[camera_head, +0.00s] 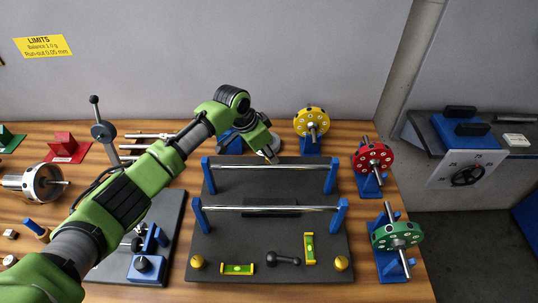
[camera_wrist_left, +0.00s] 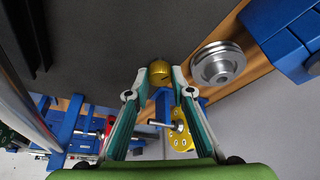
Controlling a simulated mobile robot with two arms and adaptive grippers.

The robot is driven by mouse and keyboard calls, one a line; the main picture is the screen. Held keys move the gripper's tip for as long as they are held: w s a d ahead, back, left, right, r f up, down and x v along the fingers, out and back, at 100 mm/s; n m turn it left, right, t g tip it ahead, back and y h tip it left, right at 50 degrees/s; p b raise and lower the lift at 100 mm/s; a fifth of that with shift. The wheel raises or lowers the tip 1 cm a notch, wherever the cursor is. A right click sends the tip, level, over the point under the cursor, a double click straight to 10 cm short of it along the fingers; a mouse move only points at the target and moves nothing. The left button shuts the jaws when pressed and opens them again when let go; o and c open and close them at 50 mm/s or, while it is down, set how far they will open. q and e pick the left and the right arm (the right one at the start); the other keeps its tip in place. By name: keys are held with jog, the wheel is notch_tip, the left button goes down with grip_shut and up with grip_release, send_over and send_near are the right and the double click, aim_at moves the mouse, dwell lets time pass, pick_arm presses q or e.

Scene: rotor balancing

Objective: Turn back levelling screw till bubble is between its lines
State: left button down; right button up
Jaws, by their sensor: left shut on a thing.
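The dark levelling base (camera_head: 220,235) lies on the wooden table and carries two shiny rails on blue posts. Gold levelling screws sit at its front left (camera_head: 198,262) and front right (camera_head: 341,263). Two yellow spirit levels with green vials lie on its front part, one crosswise (camera_head: 238,269) and one lengthwise (camera_head: 310,248); their bubbles are too small to place against the lines. My left gripper (camera_head: 271,156) is at the base's back edge. In the left wrist view its fingers are shut on a gold levelling screw (camera_wrist_left: 159,72), which the gripper hides in the head view.
Yellow (camera_head: 312,118), red (camera_head: 373,154) and green (camera_head: 397,232) rotors stand on blue stands along the right. A black dumbbell-shaped piece (camera_head: 270,259) lies between the levels. A silver pulley-like part (camera_wrist_left: 218,64) is beside the fingers. My left arm crosses above the table's left side.

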pick_arm(q)
jog(key=shift+m, duration=0.4)
jog(key=c, duration=1.8)
grip_release()
jog(key=shift+r, duration=0.15)
jog(key=v, duration=1.1)
jog(key=shift+a+r, duration=0.2)
jog(key=shift+r, duration=0.2)
